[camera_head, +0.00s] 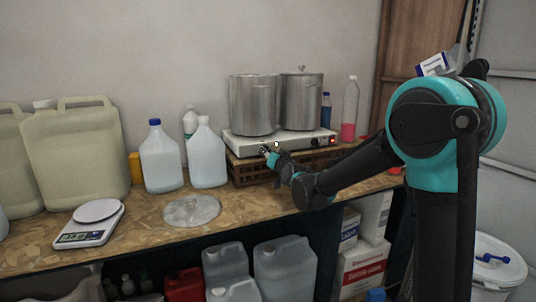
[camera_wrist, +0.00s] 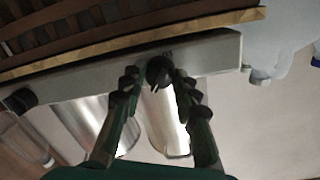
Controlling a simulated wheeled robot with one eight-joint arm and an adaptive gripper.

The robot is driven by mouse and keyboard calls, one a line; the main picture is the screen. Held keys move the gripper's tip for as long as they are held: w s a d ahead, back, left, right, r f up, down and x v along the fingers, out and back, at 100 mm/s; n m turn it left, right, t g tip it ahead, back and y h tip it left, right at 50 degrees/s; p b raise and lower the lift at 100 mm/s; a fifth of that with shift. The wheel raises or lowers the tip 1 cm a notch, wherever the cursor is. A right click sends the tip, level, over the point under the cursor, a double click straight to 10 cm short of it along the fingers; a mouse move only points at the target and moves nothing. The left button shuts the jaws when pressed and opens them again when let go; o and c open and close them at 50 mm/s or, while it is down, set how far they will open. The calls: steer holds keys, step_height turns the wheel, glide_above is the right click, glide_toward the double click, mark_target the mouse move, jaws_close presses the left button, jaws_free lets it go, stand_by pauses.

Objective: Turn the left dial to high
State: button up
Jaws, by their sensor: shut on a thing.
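The hot plate (camera_head: 290,145) is a white two-burner unit with two steel pots on it. My gripper (camera_head: 268,154) is at the left part of its front panel. The wrist view appears upside down; there my gripper (camera_wrist: 159,75) has its two ribbed fingers on either side of the black left dial (camera_wrist: 158,70), shut on it. The fingers and arm hide the left dial in the head view. The right dial (camera_wrist: 22,99) shows free in the wrist view, and in the head view (camera_head: 315,142). I cannot read the left dial's setting.
The hot plate rests on a brown slatted crate (camera_head: 250,171). The left pot (camera_head: 253,108) and right pot (camera_head: 303,100) stand close together. White jugs (camera_head: 207,158) stand just left. A round disc (camera_head: 191,210) and a scale (camera_head: 90,224) lie on the bench.

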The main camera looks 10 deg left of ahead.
steer(key=m, duration=0.6)
steer(key=shift+m, duration=0.3)
stand_by(0.4)
steer(key=o, duration=1.2)
steer(key=shift+c, duration=0.2)
steer(key=shift+s+d+r, duration=0.1)
steer(key=v, duration=1.1)
steer(key=shift+s+d, duration=0.25)
steer(key=shift+d, duration=0.1)
steer(key=s+d+f+n+g+h, duration=0.1)
steer(key=s+d+f+g+h, duration=0.2)
steer(key=s+d+f, duration=0.5)
steer(key=s+d+f+n+g+h, duration=0.2)
steer(key=s+d+f, duration=0.7)
steer(key=d, duration=0.6)
steer(key=s+d+f+n+g+h, duration=0.1)
steer(key=s+d+f+g+h, duration=0.3)
steer(key=s+d+f, duration=0.5)
steer(key=d+f+g, duration=0.1)
steer(key=d+f, duration=0.1)
steer(key=d, duration=0.1)
steer(key=shift+f+n+h, duration=0.2)
steer(key=shift+n+h, duration=0.2)
